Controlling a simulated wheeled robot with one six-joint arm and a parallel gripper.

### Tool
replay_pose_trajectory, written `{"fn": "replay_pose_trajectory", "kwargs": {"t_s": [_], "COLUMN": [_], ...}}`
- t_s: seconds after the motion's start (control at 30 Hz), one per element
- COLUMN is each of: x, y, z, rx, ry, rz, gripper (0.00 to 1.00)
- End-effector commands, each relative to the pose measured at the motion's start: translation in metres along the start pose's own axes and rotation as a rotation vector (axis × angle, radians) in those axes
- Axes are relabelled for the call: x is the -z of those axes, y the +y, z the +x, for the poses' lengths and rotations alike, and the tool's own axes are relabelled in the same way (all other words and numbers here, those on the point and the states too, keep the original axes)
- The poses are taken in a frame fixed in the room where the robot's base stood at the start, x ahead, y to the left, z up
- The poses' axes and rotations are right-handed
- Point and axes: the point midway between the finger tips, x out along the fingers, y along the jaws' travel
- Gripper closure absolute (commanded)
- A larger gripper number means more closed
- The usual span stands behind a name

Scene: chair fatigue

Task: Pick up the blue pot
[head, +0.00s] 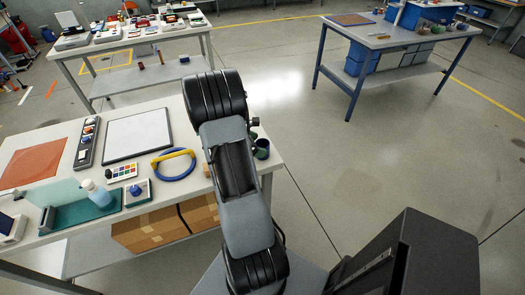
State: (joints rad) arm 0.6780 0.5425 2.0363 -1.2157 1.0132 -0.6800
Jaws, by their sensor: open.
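A small green item (254,136) shows just behind the pot, partly hidden by the arm. My gripper is not seen; the arm's links block the view where it may be.
Cardboard boxes (150,228) sit below. A blue-legged table (400,42) stands far right. Open floor lies between.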

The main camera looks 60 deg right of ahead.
Motion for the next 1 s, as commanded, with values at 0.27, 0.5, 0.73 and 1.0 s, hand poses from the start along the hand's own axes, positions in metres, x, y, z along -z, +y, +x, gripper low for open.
{"fn": "replay_pose_trajectory", "kwargs": {"t_s": [0.27, 0.5, 0.73, 1.0], "x": [0.002, 0.002, 0.002, 0.002], "y": [-0.001, 0.0, 0.0, 0.0], "z": [0.029, 0.032, 0.032, 0.032], "rx": [0.0, -0.001, -0.001, -0.001], "ry": [0.001, 0.001, 0.0, 0.0], "rz": [0.0, 0.001, 0.0, 0.0], "gripper": [0.14, 0.14, 0.31, 0.57]}}
